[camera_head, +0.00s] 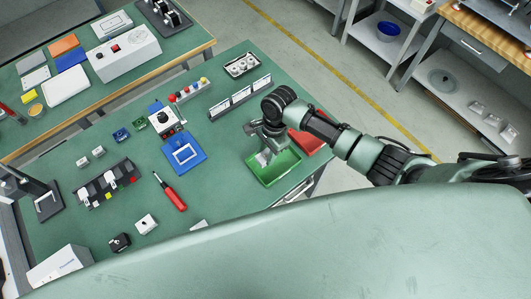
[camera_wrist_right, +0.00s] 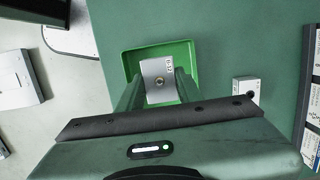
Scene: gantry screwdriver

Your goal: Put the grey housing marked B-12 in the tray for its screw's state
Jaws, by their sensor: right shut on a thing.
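My right gripper (camera_head: 262,146) is shut on a light grey housing (camera_head: 264,157). In the right wrist view the housing (camera_wrist_right: 160,79) sits between the two fingers, with a small label near its far edge and a round screw spot in its middle. The label is small and turned; it seems to read B-12. The green tray (camera_head: 287,172) is below the gripper, and the housing is over its inside. I cannot tell whether the housing touches the tray floor. The red tray (camera_head: 309,142) lies beside the green one, partly hidden by my right arm. My left gripper is not in view.
A blue tray-like fixture (camera_head: 184,155) and a red-handled screwdriver (camera_head: 171,193) lie left of the green tray. Small housings (camera_head: 146,223) stand near the front. A row of labelled holders (camera_head: 240,97) is behind. A small grey box (camera_wrist_right: 246,89) stands right of the tray in the wrist view.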

